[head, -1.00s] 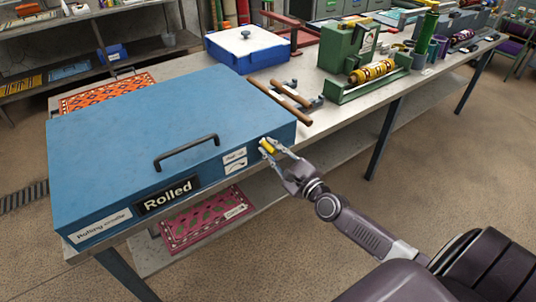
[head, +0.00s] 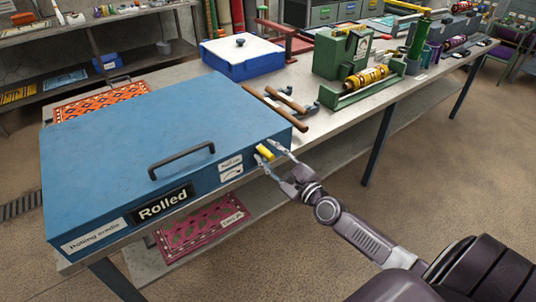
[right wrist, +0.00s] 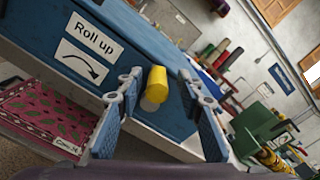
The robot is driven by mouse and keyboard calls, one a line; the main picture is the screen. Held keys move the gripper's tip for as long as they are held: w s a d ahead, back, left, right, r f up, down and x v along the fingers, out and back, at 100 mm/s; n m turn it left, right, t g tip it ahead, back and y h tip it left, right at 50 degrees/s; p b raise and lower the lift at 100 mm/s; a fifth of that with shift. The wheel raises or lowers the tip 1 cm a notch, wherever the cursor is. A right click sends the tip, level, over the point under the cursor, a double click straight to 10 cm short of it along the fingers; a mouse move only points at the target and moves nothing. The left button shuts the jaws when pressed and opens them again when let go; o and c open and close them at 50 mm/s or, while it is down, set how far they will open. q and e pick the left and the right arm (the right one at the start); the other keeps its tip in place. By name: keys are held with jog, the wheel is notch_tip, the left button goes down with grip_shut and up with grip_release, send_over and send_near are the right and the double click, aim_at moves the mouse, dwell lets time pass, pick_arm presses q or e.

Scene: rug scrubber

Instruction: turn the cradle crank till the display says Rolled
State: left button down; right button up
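The blue rolling cradle (head: 130,125) sits on the workbench, its lid closed. Its front display (head: 163,204) reads "Rolled". The yellow crank handle (head: 264,152) sticks out at the right end of the front face; it also shows in the right wrist view (right wrist: 156,84). My right gripper (head: 269,150) is around the handle with its fingers apart. In the right wrist view there is a gap between the handle and each finger. A "Roll up" label with a curved arrow (right wrist: 84,58) is beside the crank. My left gripper is out of view.
A blue box with a white lid (head: 240,50), wooden-handled tools (head: 285,100) and a green machine (head: 343,52) stand along the bench (head: 340,115). A pink patterned rug (head: 200,228) lies on the lower shelf. The floor in front is clear.

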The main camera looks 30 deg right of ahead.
jog(key=shift+a, duration=0.1)
jog(key=shift+s, duration=0.25)
jog(key=s+d, duration=0.1)
jog(key=s, duration=1)
jog(key=shift+s, duration=0.25)
jog(key=shift+f, duration=0.1)
